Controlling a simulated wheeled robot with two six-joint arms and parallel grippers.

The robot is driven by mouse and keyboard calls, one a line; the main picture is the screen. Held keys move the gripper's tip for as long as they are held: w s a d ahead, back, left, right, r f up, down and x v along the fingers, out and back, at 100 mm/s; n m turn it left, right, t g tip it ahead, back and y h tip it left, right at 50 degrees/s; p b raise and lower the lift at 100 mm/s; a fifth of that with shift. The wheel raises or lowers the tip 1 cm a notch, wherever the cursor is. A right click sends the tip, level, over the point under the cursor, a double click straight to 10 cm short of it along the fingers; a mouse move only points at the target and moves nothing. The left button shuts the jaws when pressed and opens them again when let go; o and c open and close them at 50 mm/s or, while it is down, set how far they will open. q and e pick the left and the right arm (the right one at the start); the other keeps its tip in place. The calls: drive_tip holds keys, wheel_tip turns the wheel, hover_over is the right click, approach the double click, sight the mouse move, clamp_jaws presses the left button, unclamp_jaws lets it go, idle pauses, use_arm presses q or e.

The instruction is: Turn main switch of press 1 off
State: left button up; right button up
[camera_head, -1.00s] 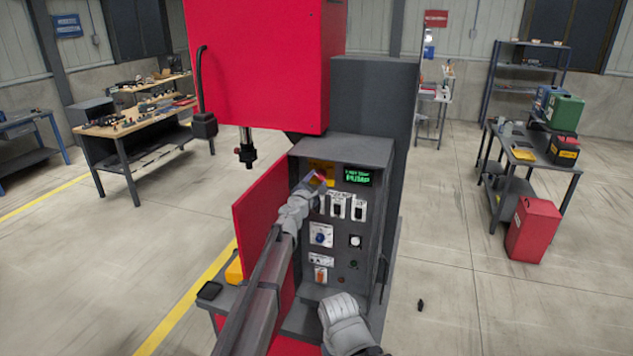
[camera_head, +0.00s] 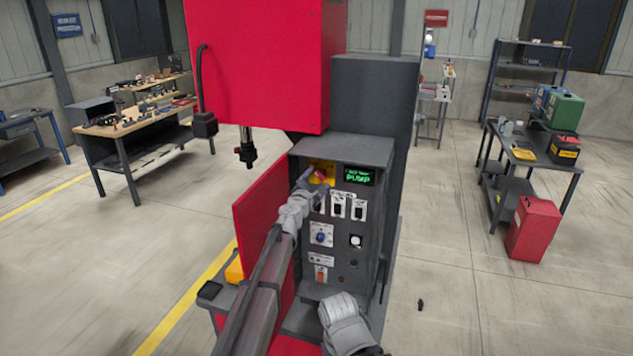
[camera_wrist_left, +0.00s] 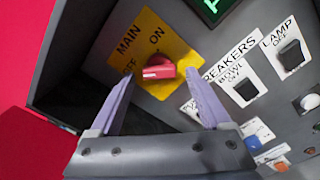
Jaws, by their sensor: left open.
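The main switch is a red knob (camera_wrist_left: 158,72) on a yellow plate (camera_wrist_left: 178,50) marked MAIN, ON and OFF. In the wrist view its grip lies nearly level across the picture; I cannot tell for sure which mark it points to. In the head view the yellow plate (camera_head: 326,164) is at the panel's upper left. My left gripper (camera_head: 314,182) is in front of it. In the wrist view the left gripper (camera_wrist_left: 160,84) is open, one finger on each side just below the knob, with nothing held. My right gripper does not show.
The press 1 panel (camera_head: 342,268) has breaker switches (camera_head: 348,207) and a green PUMP display (camera_head: 358,177). A red door (camera_head: 262,215) stands open left of my arm. A grey link of mine is low in front of the panel. The floor to the right is mostly clear.

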use_arm(q)
drive_tip(key=v, duration=0.8)
drive_tip(key=shift+w, duration=0.1)
drive_tip(key=s+d+f+m+g+h, duration=0.1)
drive_tip(key=s+f+m+g, duration=0.35)
drive_tip(key=s+m, duration=0.35)
drive_tip(key=s+d+f+m+g+h, duration=0.1)
drive_tip(key=s+f+m+g, duration=0.3)
drive_tip(key=s+f+m, duration=0.3)
drive_tip(key=s+a+f+m+g+y, duration=0.45)
drive_tip(key=s+a, duration=0.35)
drive_tip(key=s, duration=0.4)
drive_tip(key=s+a+f+m+g+y, duration=0.35)
drive_tip(key=s+a+f, duration=0.35)
drive_tip(key=s, duration=0.5)
drive_tip(key=s+d+f+m+b, duration=0.2)
drive_tip(key=d+f+b, duration=0.3)
drive_tip(key=f+b, duration=0.3)
drive_tip(key=s+d+f+m+b, duration=0.2)
drive_tip(key=d+f+b, duration=0.3)
drive_tip(key=f+b, duration=0.4)
drive_tip(key=shift+s+d+g+y+b, duration=0.2)
drive_tip(key=shift+s+g+y+b, duration=0.3)
drive_tip(key=shift+s, duration=0.2)
